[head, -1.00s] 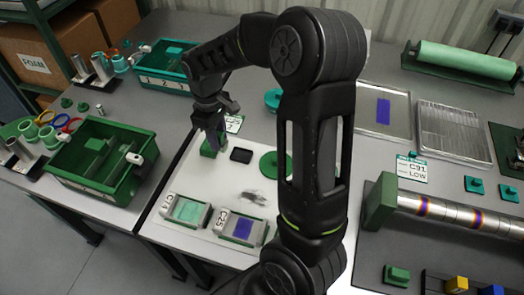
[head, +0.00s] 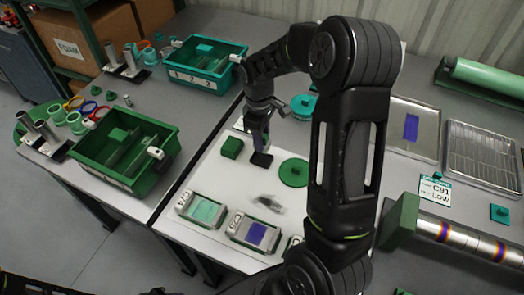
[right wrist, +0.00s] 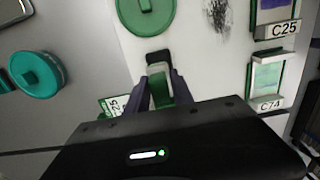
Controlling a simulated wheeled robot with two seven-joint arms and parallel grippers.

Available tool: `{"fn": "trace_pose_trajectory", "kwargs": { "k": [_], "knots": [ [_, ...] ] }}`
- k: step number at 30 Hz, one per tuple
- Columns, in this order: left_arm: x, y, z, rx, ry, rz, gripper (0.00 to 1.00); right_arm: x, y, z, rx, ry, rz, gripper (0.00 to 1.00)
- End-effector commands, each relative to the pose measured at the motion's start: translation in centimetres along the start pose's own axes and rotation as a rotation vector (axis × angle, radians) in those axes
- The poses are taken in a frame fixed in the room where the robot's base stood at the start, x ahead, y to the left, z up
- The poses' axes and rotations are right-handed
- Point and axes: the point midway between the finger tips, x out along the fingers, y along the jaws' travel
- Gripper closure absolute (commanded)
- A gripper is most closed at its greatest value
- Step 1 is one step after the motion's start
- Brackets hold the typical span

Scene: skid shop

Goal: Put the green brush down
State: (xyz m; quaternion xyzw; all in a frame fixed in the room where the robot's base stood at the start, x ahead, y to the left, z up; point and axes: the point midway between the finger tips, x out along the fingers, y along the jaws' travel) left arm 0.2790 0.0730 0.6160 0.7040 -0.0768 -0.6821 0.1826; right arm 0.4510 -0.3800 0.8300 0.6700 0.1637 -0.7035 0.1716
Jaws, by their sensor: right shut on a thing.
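In the right wrist view the gripper (right wrist: 163,78) is shut on the green brush (right wrist: 161,96), which shows between the fingers. In the head view the fingers hide most of the brush. A separate green block (head: 231,147) stands on the board left of the pad. My left gripper is not in view.
A green disc (head: 294,173) lies right of the pad, with a dark smudge (head: 268,203) below it. Framed samples C74 (head: 202,211) and C25 (head: 254,234) stand at the board's front. A green divided bin (head: 125,155) is at the left.

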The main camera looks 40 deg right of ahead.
Motion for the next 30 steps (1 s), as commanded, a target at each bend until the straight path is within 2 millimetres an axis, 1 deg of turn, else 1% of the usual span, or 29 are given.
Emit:
{"fn": "trace_pose_trajectory", "kwargs": {
  "k": [1, 4, 14, 22, 30],
  "knots": [
    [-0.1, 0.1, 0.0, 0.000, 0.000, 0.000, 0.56, 0.8, -0.1, 0.0, 0.000, -0.002, -0.002, 1.00],
    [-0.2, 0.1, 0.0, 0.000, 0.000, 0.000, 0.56, 1.6, 0.0, -0.1, 0.000, 0.000, 0.000, 1.00],
    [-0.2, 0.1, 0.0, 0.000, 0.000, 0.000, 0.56, 1.9, 0.0, -0.1, 0.000, 0.000, 0.000, 1.00],
    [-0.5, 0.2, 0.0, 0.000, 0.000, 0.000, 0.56, 5.2, 0.0, -0.2, 0.000, -0.001, -0.001, 1.00],
    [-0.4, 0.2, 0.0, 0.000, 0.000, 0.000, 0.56, 5.4, 0.0, -0.3, 0.000, 0.001, 0.000, 1.00]
  ]
}}
